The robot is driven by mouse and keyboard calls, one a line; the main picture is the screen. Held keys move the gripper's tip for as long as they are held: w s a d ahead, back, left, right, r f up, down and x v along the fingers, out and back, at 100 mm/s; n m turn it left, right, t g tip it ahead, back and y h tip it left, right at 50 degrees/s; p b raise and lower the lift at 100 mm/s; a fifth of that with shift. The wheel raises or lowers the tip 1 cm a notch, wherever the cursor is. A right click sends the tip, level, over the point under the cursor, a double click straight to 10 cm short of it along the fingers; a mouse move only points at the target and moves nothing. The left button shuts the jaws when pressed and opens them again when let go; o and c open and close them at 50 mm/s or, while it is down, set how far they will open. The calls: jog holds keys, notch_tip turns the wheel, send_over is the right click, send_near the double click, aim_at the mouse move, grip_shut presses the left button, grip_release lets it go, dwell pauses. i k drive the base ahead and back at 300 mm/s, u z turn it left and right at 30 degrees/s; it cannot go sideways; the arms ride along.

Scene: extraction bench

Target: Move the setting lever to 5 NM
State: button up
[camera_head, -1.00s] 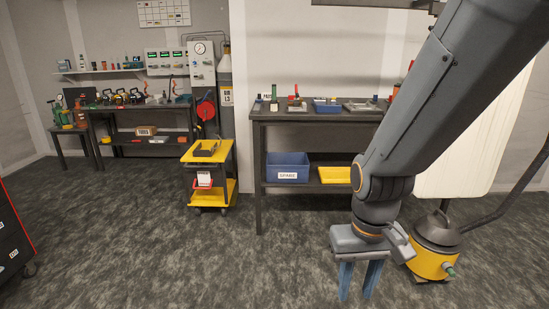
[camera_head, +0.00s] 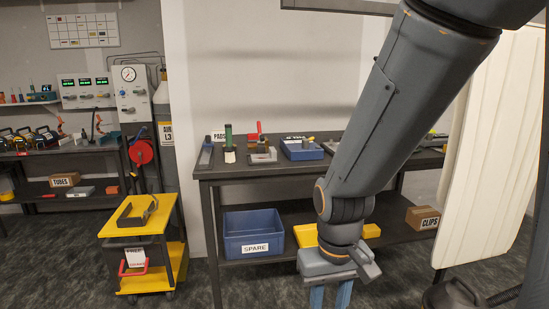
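I cannot make out a setting lever or a "5 NM" mark for certain in the head view. A small stand with a red upright part (camera_head: 259,133) sits on the workbench (camera_head: 230,174). A dark green upright tool (camera_head: 229,142) stands to its left. My gripper (camera_head: 330,296) hangs in front of the bench, fingers pointing down. My arm hides part of the bench's right side.
A yellow cart (camera_head: 140,214) stands left of the bench. On the bench is a blue tray (camera_head: 302,153); below are a blue SPARE bin (camera_head: 253,232) and a CLIPS box (camera_head: 423,218). A white panel (camera_head: 489,150) stands at right. Floor shows between cart and bench.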

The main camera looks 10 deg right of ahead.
aim_at(304, 142)
jog(key=z, duration=0.05)
jog(key=i, duration=1.4)
jog(key=z, duration=0.05)
